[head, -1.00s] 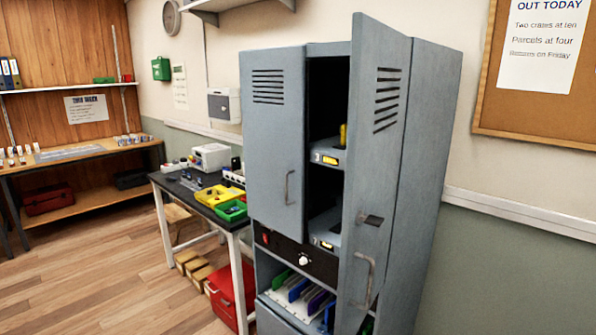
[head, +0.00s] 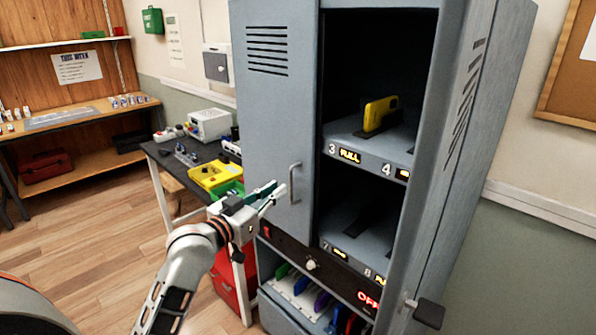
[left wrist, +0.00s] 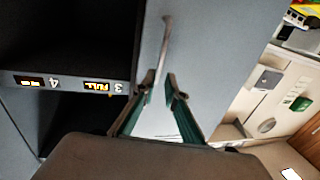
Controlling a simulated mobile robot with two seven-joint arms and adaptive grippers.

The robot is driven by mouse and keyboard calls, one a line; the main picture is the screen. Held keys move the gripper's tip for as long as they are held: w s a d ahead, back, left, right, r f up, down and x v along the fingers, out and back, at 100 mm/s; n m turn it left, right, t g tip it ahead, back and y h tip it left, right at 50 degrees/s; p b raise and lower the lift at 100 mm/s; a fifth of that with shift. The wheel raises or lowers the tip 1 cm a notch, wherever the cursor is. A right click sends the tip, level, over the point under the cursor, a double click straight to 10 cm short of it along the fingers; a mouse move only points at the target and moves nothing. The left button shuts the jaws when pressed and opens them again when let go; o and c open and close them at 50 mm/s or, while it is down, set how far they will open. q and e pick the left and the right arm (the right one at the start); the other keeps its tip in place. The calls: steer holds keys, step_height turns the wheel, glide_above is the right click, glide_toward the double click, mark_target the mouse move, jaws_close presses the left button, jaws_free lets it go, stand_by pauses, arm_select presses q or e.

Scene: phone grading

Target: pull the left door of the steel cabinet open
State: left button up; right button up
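The left door (head: 268,130) of the grey steel cabinet is shut, with vent slots near its top. Its upright bar handle (head: 294,184) is near the door's right edge. My left gripper (head: 278,189) is open in front of this door, just left of the handle in the head view. In the left wrist view the gripper's green fingers (left wrist: 157,84) are apart, with the handle (left wrist: 164,48) ahead and its near end close to the gap between the tips. I cannot tell whether they touch it. My right gripper is not in view.
The right door (head: 452,150) stands open, with a black latch (head: 429,313) low on it. Numbered shelves show inside, one bearing a yellow phone-like item (head: 381,112). A bench (head: 160,150) with yellow and green trays stands left. The floor (head: 90,240) at left is open.

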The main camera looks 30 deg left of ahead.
arm_select(q)
glide_above(291, 201)
steer(key=shift+w+a+p, duration=0.1)
steer(key=shift+w+p, duration=0.15)
steer(key=shift+p, duration=0.05)
jaws_close()
stand_by(0.3)
